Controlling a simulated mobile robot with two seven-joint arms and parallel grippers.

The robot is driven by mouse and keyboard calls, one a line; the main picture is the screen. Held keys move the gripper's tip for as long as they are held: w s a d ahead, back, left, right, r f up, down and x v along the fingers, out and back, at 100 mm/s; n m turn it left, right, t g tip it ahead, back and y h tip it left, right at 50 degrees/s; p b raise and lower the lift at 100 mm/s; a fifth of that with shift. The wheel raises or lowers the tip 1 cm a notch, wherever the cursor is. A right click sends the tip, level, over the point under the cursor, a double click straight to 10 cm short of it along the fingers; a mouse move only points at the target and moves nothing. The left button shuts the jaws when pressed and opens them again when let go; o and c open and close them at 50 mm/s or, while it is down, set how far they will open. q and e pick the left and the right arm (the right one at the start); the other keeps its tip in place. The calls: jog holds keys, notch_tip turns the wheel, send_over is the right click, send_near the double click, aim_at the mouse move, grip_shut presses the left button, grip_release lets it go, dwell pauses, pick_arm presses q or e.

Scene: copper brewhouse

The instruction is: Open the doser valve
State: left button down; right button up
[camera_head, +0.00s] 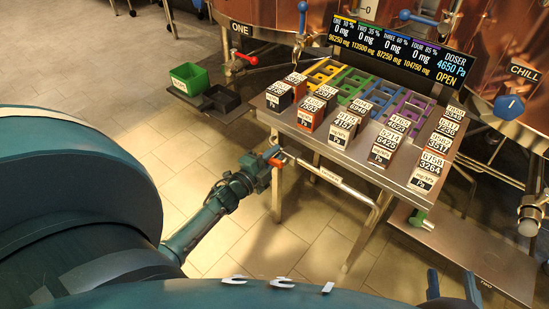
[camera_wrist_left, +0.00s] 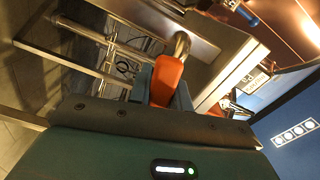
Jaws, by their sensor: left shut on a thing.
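The doser valve has an orange handle (camera_head: 277,163) at the near left corner of the steel table, at the end of a pipe along the front edge. My left gripper (camera_head: 271,156) is shut on this handle. In the left wrist view the orange handle (camera_wrist_left: 168,78) sits between the fingers of my left gripper (camera_wrist_left: 165,88), beside a bent metal pipe. The display (camera_head: 395,55) reads "DOSER 4650 Pa OPEN". My right gripper (camera_head: 453,280) shows at the bottom right, its fingers apart and empty.
The steel table (camera_head: 345,178) bears several number-labelled blocks and coloured frames. Copper tanks with valves stand behind. A low plate (camera_head: 470,250) lies at the right. Tiled floor is clear at the left.

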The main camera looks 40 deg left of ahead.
pick_arm(q)
jog(key=shift+a+r+m, duration=0.1)
jog(key=shift+r+m, duration=0.25)
jog(key=shift+m, duration=0.65)
jog(key=c, duration=1.3)
grip_release()
jog(key=shift+r, duration=0.1)
jog(key=shift+s, duration=0.5)
jog(key=s+p, duration=0.1)
jog(key=s, duration=0.3)
jog(key=s+p, duration=0.1)
jog(key=s, duration=0.3)
jog(key=s+a, duration=0.1)
jog(key=s, duration=0.3)
jog(key=shift+s+p, duration=0.1)
jog(key=shift+p, duration=0.3)
pick_arm(e)
jog(key=shift+d+f+m+g+h, duration=0.1)
jog(key=shift+d+m+g+h, duration=0.4)
jog(key=shift+m+g+h, duration=0.3)
